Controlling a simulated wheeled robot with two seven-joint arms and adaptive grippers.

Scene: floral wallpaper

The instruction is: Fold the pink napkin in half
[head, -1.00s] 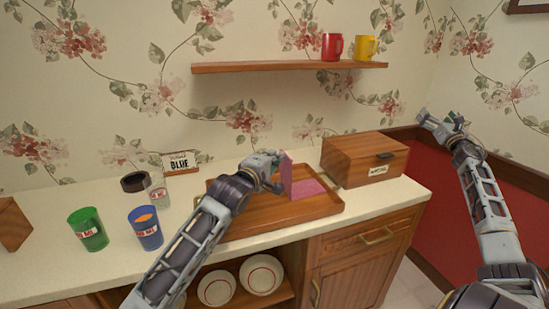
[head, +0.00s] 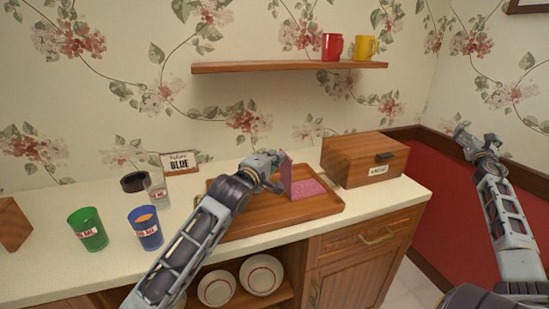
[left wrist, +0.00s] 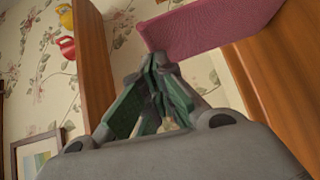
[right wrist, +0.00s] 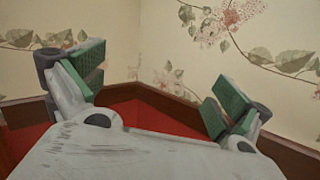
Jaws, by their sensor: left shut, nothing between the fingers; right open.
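The pink napkin (head: 306,189) is on the wooden tray (head: 237,232). Its right part lies flat, and its left part stands up as a steep flap beside my left gripper (head: 278,172). My left gripper is shut with nothing between its fingers. In the left wrist view the pink napkin (left wrist: 212,28) is just beyond the closed fingertips (left wrist: 158,62); I cannot tell if they touch it. My right gripper (head: 464,139) is open and empty, off to the right of the counter. In the right wrist view its spread fingers (right wrist: 157,80) face the wall.
A wooden box (head: 362,160) stands right behind the tray. A shelf (head: 270,67) with red and yellow mugs is above.

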